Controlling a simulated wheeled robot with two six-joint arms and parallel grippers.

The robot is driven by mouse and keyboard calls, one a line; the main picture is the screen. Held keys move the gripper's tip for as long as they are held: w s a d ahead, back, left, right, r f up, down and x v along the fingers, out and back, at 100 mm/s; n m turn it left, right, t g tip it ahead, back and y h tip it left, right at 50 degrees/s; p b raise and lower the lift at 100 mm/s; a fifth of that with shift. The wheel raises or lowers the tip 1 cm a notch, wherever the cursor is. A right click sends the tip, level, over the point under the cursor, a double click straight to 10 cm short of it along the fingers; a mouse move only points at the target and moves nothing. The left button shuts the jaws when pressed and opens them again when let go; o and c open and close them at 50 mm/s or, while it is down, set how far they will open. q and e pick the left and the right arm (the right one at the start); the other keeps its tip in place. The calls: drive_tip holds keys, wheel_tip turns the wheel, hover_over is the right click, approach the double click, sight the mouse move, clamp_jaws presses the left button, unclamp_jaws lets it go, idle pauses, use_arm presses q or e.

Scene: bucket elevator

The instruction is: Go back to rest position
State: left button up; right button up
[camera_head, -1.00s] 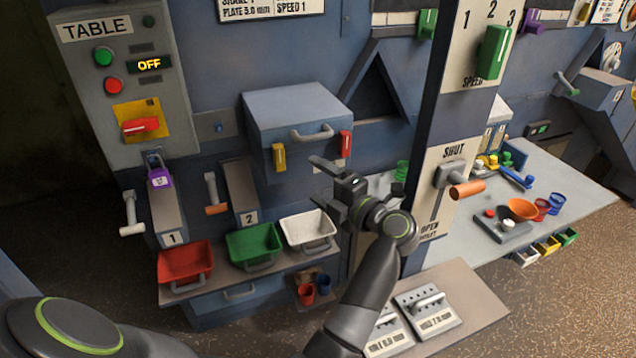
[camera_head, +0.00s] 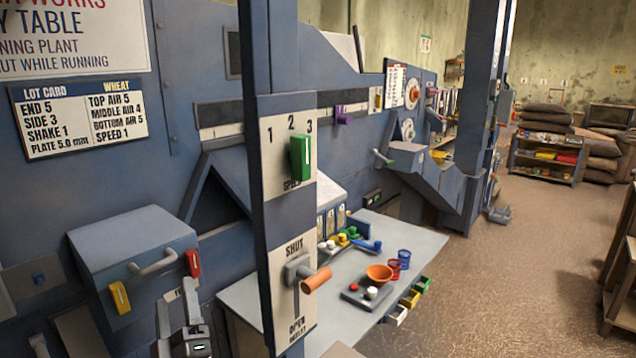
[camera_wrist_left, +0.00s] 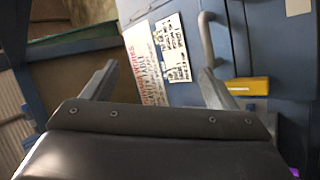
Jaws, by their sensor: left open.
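My left gripper (camera_head: 177,315) is low in the head view, in front of the right side of the blue-grey box (camera_head: 130,240) with a handle. Its two fingers stand apart and nothing shows between them. In the left wrist view the open fingers (camera_wrist_left: 157,88) frame the wall sign and cards. The box's handle (camera_wrist_left: 206,40) is behind the right finger there, and a yellow latch (camera_wrist_left: 246,86) lies just right of that finger. Most of my left arm is below the head view. My right gripper is not in view.
A blue post (camera_head: 255,200) with the speed lever (camera_head: 300,157) and the orange-handled shut/open lever (camera_head: 316,280) stands right of the gripper. Behind it, a grey table (camera_head: 425,240) holds bowls and small parts. Brown floor (camera_head: 500,290) is open at right.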

use_arm(q)
drive_tip(key=s+d+f+m+g+h, duration=0.2)
drive_tip(key=s+f+m+g+h, duration=0.3)
drive_tip(key=f+m, duration=0.35)
drive_tip(key=s+d+f+m+g+h, duration=0.1)
drive_tip(key=s+f+m+g+h, duration=0.2)
drive_tip(key=s+f+m+h, duration=0.45)
drive_tip(key=s+a+f+g+y, duration=0.2)
drive_tip(key=s+a+f+g, duration=0.15)
drive_tip(key=s, duration=0.35)
drive_tip(key=s+a+f+n+g+y, duration=0.1)
drive_tip(key=s+a+f+g, duration=0.1)
drive_tip(key=s+f+g, duration=0.3)
drive_tip(key=s+a+f+g+y, duration=0.2)
drive_tip(key=s+a+f+g, duration=0.1)
drive_tip(key=s, duration=0.5)
wheel_tip(320, 180, down, 24)
drive_tip(key=a, duration=0.1)
drive_tip(key=s+d+f+g+h, duration=0.1)
drive_tip(key=s+f+g, duration=0.1)
drive_tip(key=s+f, duration=1.2)
drive_tip(key=shift+s+f, duration=0.4)
drive_tip(key=shift+f, duration=0.45)
